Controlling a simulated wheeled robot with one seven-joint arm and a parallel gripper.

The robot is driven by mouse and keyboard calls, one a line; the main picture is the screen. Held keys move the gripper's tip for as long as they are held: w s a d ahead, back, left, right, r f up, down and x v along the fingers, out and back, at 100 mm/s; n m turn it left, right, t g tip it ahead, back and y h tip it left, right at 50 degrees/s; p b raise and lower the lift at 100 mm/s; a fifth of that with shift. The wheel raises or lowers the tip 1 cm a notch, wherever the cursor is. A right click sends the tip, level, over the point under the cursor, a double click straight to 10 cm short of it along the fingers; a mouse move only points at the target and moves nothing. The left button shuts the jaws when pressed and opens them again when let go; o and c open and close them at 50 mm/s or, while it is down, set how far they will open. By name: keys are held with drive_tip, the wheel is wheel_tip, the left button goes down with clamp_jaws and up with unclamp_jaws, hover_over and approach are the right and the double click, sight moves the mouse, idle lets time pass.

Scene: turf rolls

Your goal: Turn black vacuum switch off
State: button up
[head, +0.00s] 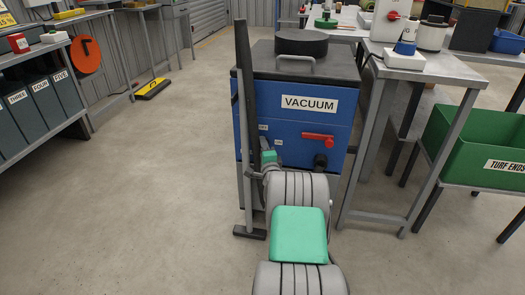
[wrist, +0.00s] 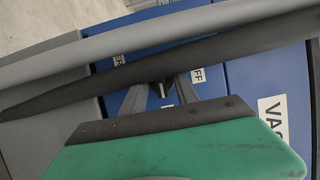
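The blue vacuum cabinet (head: 345,108) stands ahead, with a white VACUUM label on its front. In the wrist view, a small black switch (wrist: 165,86) shows between my gripper's (wrist: 164,90) two grey fingers, which are spread apart. The dark wand covers part of the fingertips, so I cannot tell whether they touch the switch. A label ending in FF (wrist: 197,76) is right beside it. In the head view my gripper (head: 263,150) is at the cabinet's left front, mostly behind my arm, and the switch is hidden there.
A tall dark wand (head: 243,120) stands upright at the cabinet's left front, close to my gripper. A red handle (head: 318,138) is on the cabinet front. A metal table (head: 425,68) and a green turf-ends bin (head: 462,150) are right.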

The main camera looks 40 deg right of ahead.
drive_tip(key=shift+w+d, duration=0.1)
drive_tip(key=shift+w, duration=0.05)
clamp_jaws()
idle(0.5)
